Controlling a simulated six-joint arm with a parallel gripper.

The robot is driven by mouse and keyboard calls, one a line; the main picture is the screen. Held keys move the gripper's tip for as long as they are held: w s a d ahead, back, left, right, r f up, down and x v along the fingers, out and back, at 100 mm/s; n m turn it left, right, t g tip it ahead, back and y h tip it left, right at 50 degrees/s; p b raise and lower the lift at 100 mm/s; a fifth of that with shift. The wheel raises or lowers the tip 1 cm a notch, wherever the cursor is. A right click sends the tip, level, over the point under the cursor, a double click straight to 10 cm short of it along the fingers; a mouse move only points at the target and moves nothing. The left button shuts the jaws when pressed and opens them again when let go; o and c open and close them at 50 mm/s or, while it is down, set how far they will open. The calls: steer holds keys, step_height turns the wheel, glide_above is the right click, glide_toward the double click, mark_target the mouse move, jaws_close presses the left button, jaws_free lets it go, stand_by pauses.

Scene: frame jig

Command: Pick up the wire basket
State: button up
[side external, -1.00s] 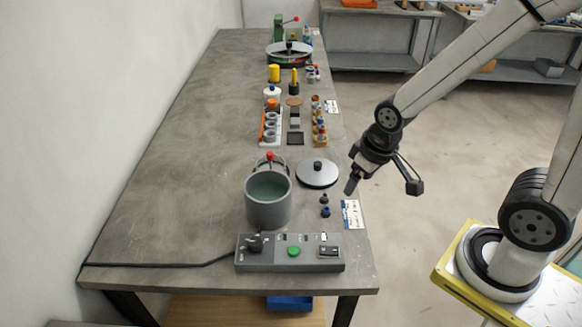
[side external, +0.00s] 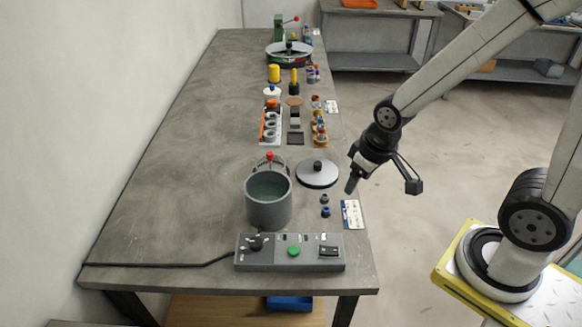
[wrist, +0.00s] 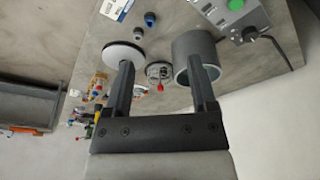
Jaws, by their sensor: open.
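The wire basket (side external: 270,162) is a small round cage with a red knob. It stands on the bench right behind the grey pot (side external: 268,207), which hides part of it in the side view. In the wrist view the basket (wrist: 158,72) shows between my two fingers, at a distance, with the pot (wrist: 189,49) to its right. My gripper (side external: 350,187) hangs off the bench's right edge, tilted downward, apart from the basket. In the wrist view my gripper (wrist: 161,66) has its fingers spread with nothing held.
A round lid (side external: 317,173) with a black knob lies right of the basket. Two small dark caps (side external: 325,205) and a control box (side external: 290,253) are nearer the front. Racks of small parts (side external: 270,127) stand farther back. The bench's left side is clear.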

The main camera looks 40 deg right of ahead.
steer(key=w+d+n, duration=0.2)
steer(key=w+n, duration=0.2)
steer(key=w, duration=1.4)
steer(key=n+g+y, duration=0.1)
steer(key=n+g, duration=0.1)
steer(key=n, duration=0.3)
glide_above(270, 153)
steer(key=d, duration=0.1)
steer(key=shift+s+f, duration=0.2)
steer(key=shift+f, duration=1.25)
steer(key=shift+s+f, duration=0.15)
steer(key=shift+f, duration=1.3)
steer(key=shift+w+a+f, duration=0.1)
steer(key=shift+a+f, duration=0.05)
steer(key=shift+f, duration=1.1)
steer(key=shift+w+a+f, duration=0.1)
steer(key=shift+a+f, duration=0.1)
steer(key=shift+f, duration=1.1)
steer(key=shift+w+a+f, duration=0.1)
steer(key=shift+a+f, duration=0.1)
steer(key=shift+f, duration=1.05)
